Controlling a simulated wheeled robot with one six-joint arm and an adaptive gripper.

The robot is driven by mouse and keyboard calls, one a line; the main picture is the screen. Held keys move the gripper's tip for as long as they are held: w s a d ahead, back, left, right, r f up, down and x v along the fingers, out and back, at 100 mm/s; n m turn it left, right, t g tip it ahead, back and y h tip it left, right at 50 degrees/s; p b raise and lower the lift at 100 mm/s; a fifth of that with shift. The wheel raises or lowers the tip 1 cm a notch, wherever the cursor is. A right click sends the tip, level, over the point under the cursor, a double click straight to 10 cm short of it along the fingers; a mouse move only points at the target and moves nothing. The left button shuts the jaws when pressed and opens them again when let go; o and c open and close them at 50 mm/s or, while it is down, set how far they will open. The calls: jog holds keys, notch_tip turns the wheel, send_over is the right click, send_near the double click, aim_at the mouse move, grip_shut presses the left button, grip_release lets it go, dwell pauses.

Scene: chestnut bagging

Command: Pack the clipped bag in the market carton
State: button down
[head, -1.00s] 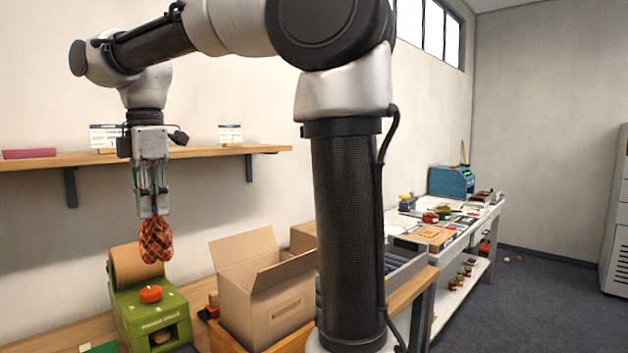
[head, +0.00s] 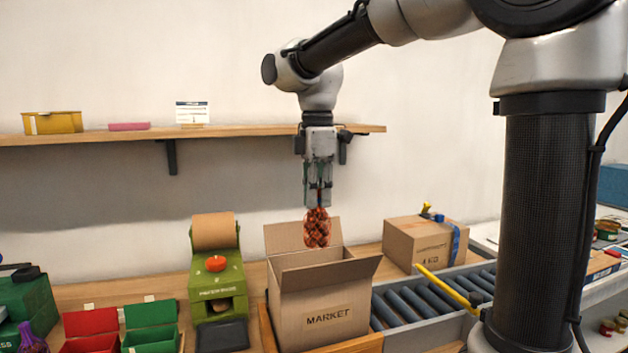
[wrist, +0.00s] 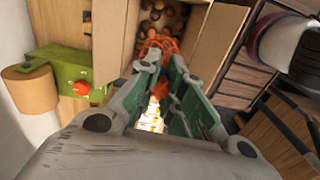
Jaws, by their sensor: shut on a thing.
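The clipped bag (head: 317,228) is a red-orange net full of brown chestnuts. My gripper (head: 319,197) is shut on its top, and the bag hangs upright below the fingers. In the head view it hangs in front of the raised back flap of the market carton (head: 320,306), an open brown box marked MARKET. The wrist view also shows the orange net (wrist: 160,45) between my fingertips, over the open carton. Round brown shapes show inside the carton there; the bag partly hides them.
A green machine (head: 218,285) with a red button and paper roll stands left of the carton. Red and green bins (head: 151,335) are further left. A closed carton (head: 420,243) and roller conveyor (head: 410,303) are at right. A wall shelf (head: 100,136) runs behind my gripper.

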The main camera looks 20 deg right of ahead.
aim_at(317, 218)
notch_tip(317, 218, down, 18)
jog(key=shift+f, duration=0.2)
dwell(0.7)
dwell(0.3)
jog(key=c, duration=1.5)
grip_release()
jog(key=shift+r, duration=0.1)
jog(key=shift+r, duration=6.45)
